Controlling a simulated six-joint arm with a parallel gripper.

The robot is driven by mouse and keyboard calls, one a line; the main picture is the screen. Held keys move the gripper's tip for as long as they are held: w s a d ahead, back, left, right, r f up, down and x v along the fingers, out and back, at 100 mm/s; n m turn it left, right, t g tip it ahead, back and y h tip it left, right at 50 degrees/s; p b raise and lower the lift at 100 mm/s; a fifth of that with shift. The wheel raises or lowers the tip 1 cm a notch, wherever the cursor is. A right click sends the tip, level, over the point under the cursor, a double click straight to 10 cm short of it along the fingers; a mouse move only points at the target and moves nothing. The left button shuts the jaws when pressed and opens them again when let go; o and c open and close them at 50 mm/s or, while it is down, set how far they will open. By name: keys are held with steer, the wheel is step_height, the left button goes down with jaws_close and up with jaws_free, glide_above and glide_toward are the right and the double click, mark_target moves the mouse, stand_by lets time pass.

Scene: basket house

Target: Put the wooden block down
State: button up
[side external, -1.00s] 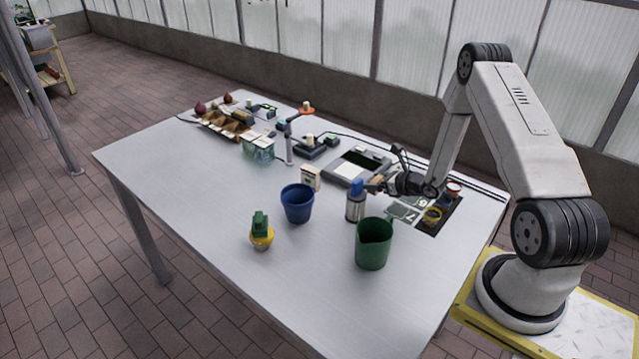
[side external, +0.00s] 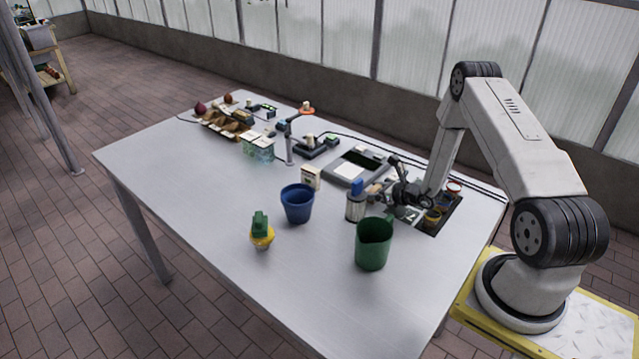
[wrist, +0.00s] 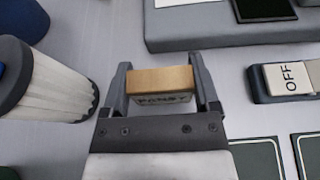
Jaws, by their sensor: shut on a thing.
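The wooden block (wrist: 160,81) is a small light-wood piece with dark lettering on its near face. In the wrist view it sits between the two fingers of my gripper (wrist: 161,90), which is shut on it. In the side view my gripper (side external: 383,191) is low over the table, just right of a white cylinder with a blue top and in front of a grey flat device. The block is small and partly hidden there. I cannot tell whether its underside touches the table (side external: 215,210).
The white cylinder (wrist: 52,82) is close on the left. The grey device (wrist: 215,35) lies beyond the block, and an OFF switch (wrist: 285,78) is at right. Dark green panels (wrist: 258,160) lie near right. A green pot (side external: 373,245) and blue pot (side external: 297,204) stand nearby.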

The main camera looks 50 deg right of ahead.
steer(key=o, duration=1)
steer(key=shift+o, duration=0.2)
steer(key=shift+r, duration=0.1)
steer(key=shift+s, duration=0.15)
steer(key=v, duration=1.2)
